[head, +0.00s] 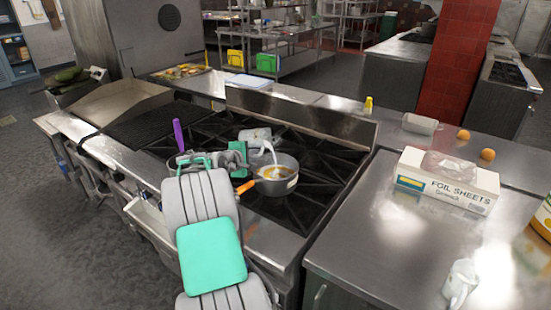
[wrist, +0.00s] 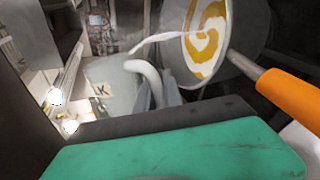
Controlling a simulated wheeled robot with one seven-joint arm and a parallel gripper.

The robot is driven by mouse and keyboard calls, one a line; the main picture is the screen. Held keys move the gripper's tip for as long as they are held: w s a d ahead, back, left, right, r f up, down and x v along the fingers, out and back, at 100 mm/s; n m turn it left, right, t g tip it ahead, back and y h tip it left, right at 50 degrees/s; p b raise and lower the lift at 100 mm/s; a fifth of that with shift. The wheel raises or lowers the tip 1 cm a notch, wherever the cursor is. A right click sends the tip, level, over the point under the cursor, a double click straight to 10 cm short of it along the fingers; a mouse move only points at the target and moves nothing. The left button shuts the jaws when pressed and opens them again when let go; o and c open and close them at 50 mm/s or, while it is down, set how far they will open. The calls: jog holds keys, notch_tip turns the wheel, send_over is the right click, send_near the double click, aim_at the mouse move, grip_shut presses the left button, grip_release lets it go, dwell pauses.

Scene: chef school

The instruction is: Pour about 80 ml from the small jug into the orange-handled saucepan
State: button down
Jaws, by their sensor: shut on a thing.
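The small jug (head: 256,136), pale and translucent, is tilted above the orange-handled saucepan (head: 291,184). My gripper (head: 244,152) is shut on it, though the arm partly hides the grip. A white stream runs from the jug into the pan, which sits on the stove. The pan's orange handle (head: 245,187) points toward the lower left. In the wrist view the jug (wrist: 112,85) bears a letter K, and white liquid arcs toward the pan (wrist: 240,35). The pan holds a white and orange swirl. The liquid level inside the jug cannot be seen.
The black stove grates (head: 320,160) around the pan are mostly free. A purple-handled utensil (head: 178,135) stands left of my gripper. A foil sheets box (head: 447,180) and a white item (head: 460,280) are on the right counter. A raised metal ledge (head: 300,115) runs behind the stove.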

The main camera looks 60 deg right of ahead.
jog(key=shift+s+r, duration=0.15)
jog(key=shift+s, duration=0.05)
jog(key=shift+w+a+p, duration=0.1)
jog(key=shift+w+p, duration=0.3)
jog(key=shift+p, duration=0.15)
jog(key=shift+w+n+g+p, duration=0.1)
jog(key=shift+n+g+p, duration=0.4)
jog(key=shift+n+p, duration=0.3)
jog(key=shift+w+f, duration=0.1)
jog(key=shift+f, duration=0.45)
jog(key=shift+s+h, duration=0.2)
jog(key=shift+h, duration=0.1)
jog(key=n+g+p, duration=0.1)
jog(key=r+n+p, duration=0.1)
jog(key=shift+s+g+p, duration=0.4)
jog(key=shift+s+f+n, duration=0.2)
jog(key=shift+s+n, duration=0.05)
jog(key=shift+n, duration=0.05)
